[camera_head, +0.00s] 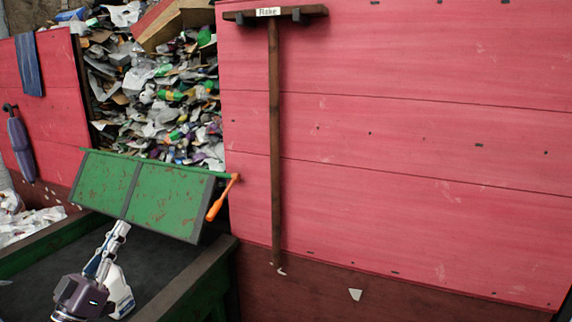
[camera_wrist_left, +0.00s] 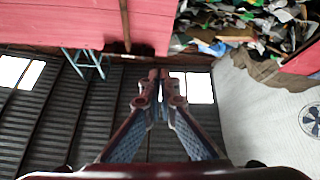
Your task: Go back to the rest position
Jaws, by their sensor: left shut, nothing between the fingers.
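My left gripper (camera_head: 119,231) is at the lower left of the head view, over the dark belt and in front of the green flap. It points up, with its purple body below and its pale fingers above. In the left wrist view, the two fingers of my left gripper (camera_wrist_left: 159,75) come together at the tips. They are shut with nothing between them. My right gripper is in neither view.
A green hinged flap (camera_head: 158,195) with an orange handle (camera_head: 222,198) stands below a waste pile (camera_head: 160,95). A dark belt (camera_head: 160,262) runs beneath it. A rake (camera_head: 275,120) hangs on the red wall (camera_head: 400,150). The left wrist view shows a corrugated roof (camera_wrist_left: 90,120).

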